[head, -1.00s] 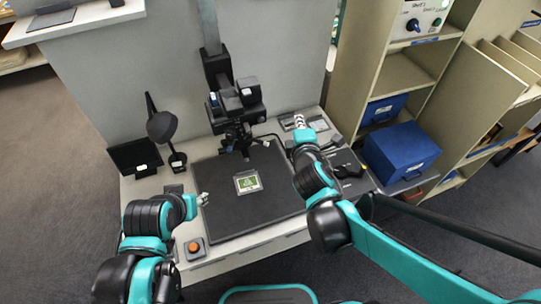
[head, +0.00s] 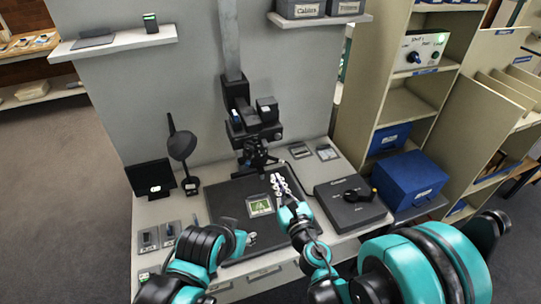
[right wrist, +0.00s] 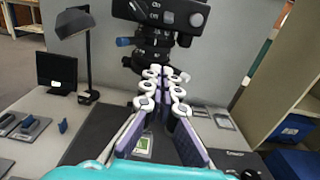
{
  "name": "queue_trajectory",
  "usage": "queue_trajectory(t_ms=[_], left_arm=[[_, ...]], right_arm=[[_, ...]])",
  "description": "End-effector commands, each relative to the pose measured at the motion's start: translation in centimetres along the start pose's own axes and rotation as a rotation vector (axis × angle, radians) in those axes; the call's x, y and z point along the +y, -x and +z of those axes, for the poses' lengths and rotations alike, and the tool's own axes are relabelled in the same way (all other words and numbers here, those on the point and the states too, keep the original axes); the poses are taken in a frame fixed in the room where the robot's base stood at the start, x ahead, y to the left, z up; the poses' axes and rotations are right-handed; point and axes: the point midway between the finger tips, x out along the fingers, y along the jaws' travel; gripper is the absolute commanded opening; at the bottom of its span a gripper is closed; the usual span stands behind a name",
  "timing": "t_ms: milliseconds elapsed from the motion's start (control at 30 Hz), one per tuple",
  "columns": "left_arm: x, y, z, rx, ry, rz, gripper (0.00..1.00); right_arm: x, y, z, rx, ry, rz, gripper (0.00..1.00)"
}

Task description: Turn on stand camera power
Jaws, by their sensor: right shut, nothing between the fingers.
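The stand camera (head: 255,122) is a black unit on a grey column above a dark baseboard (head: 228,190). It also shows at the top of the right wrist view (right wrist: 172,14), with small white markings and a blue knob (right wrist: 126,41) on its left. My right gripper (head: 277,182) is shut and empty, below the camera and near the card on the board. In the right wrist view its fingers (right wrist: 162,78) point up toward the camera's lower part; contact cannot be told. My left gripper (head: 250,238) is low at the board's front left, its jaws too small to read.
A green-and-white card (head: 260,207) lies on the board. A black lamp (head: 181,148) and a small dark screen (head: 151,178) stand at left. A dark box with a knob (head: 340,208) lies at right, before a blue box (head: 408,180). Shelves (head: 405,103) stand behind.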

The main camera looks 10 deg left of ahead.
Motion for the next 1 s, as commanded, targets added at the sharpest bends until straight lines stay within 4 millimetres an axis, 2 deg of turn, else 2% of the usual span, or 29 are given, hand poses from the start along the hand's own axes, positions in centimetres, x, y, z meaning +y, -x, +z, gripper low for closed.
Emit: queue_trajectory(t_ms=[133, 267, 500, 733, 800, 1000], left_arm=[[0.0, 0.2, -0.1, 0.000, 0.000, 0.000, 0.40], [0.0, 0.9, -0.6, 0.000, 0.000, 0.000, 0.40], [0.0, 3.1, -2.3, 0.000, 0.000, 0.000, 0.40], [0.0, 1.9, -1.3, 0.000, 0.000, 0.000, 0.40], [0.0, 1.9, -1.3, 0.000, 0.000, 0.000, 0.40], [0.0, 1.8, -1.3, 0.000, 0.000, 0.000, 0.40]], right_arm=[[0.0, -0.3, 0.1, 0.000, -0.002, -0.001, 0.00], [-0.1, -1.5, 0.3, 0.000, -0.002, -0.001, 0.00], [-0.1, -5.7, 0.4, 0.000, -0.004, -0.002, 0.00], [-0.1, -10.3, 0.0, 0.000, -0.003, -0.002, 0.00], [-0.1, -9.6, 1.3, 0.000, -0.003, -0.002, 0.00], [-0.1, -8.9, 3.2, 0.000, -0.004, -0.002, 0.00]])
